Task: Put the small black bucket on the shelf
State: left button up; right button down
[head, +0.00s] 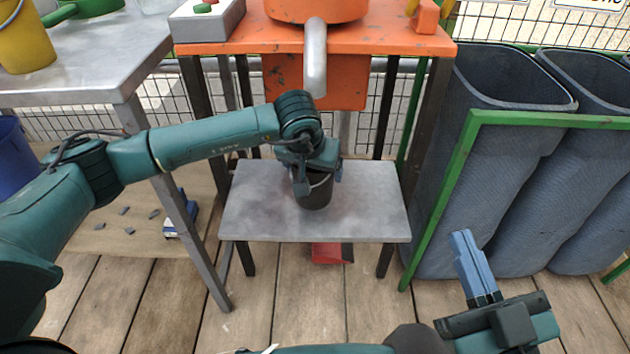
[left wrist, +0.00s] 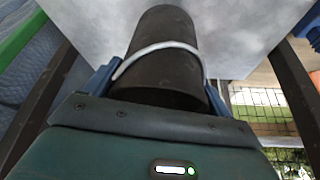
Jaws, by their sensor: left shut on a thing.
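The small black bucket (head: 314,190) is upright at the middle of the grey-topped shelf (head: 245,207), a low bench below the orange machine. In the left wrist view the bucket (left wrist: 165,62) fills the space between the blue fingers, with its pale handle across it. My left gripper (head: 314,172) is shut on the bucket from above and partly hides its rim. The bucket's base looks at or very near the shelf top; I cannot tell if it touches. My right gripper (head: 474,268) is empty at the lower right, its blue fingers close together.
An orange machine table (head: 370,42) with a grey spout (head: 314,60) stands behind and above the shelf. A grey table (head: 90,70) with a yellow bucket (head: 24,40) is at left. Large grey bins (head: 500,150) in a green frame (head: 455,165) stand at right. Bare shelf surrounds the bucket.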

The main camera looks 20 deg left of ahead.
pick_arm(q)
jog(key=shift+w, duration=0.75)
notch_tip(320, 180, down, 3)
jog(key=shift+f+b, duration=0.2)
jog(key=shift+b, duration=0.8)
jog(key=shift+f, duration=0.15)
pick_arm(e)
jog(key=r+n+y, duration=0.1)
jog(key=r+n+t+y, duration=0.1)
jog(key=r, duration=0.1)
jog(key=shift+w+d, duration=0.2)
jog(key=shift+w, duration=0.15)
pick_arm(q)
jog(key=shift+f, duration=0.15)
jog(key=o, duration=0.9)
pick_arm(e)
jog(key=shift+r+n+y, duration=0.15)
jog(key=shift+n+y, duration=0.15)
